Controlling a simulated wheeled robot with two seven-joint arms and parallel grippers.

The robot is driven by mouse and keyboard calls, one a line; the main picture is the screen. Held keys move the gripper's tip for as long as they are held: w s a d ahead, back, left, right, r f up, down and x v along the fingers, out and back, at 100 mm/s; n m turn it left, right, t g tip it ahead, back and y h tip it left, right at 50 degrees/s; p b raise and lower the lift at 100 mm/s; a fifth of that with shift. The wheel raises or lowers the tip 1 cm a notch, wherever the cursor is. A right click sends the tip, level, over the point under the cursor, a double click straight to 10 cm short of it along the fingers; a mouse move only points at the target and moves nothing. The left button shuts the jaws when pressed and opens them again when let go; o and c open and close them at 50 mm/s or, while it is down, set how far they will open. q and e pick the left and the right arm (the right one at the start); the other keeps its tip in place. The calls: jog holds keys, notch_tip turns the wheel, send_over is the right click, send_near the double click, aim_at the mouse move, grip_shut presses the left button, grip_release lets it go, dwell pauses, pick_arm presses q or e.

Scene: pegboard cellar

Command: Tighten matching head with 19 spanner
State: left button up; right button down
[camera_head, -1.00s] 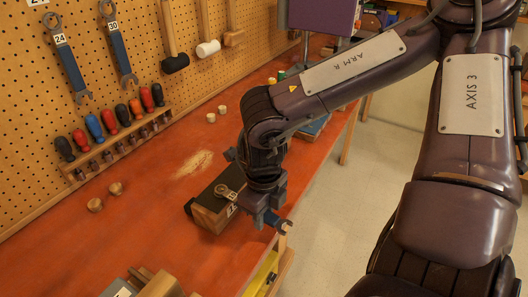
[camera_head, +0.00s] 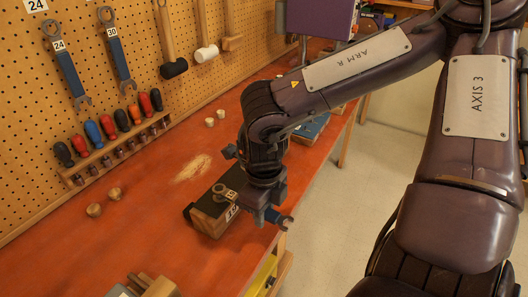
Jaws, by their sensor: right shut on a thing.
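My right gripper (camera_head: 264,196) points down over the bench's front edge, shut on a spanner. The spanner (camera_head: 273,215) is blue with a grey open jaw that sticks out to the right, past the bench edge; its size mark is not readable. A wooden block with a dark top (camera_head: 207,222) sits on the bench just left of the gripper. A metal head with a ring-like outline (camera_head: 221,190) and a small label is on its top. The spanner's open jaw is apart from this head. The gripper hides the block's right end. My left gripper is out of view.
Spanners marked 24 (camera_head: 68,70) and 30 (camera_head: 118,52) and mallets (camera_head: 174,68) hang on the pegboard. Screwdrivers (camera_head: 108,127) stand in a rack below. Round knobs (camera_head: 94,210) lie on the red bench (camera_head: 150,235). Wooden pieces (camera_head: 155,287) are at the front.

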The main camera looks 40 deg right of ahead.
jog(key=shift+r+p, duration=1.4)
jog(key=shift+r, duration=0.9)
jog(key=c, duration=1.7)
grip_release()
grip_shut()
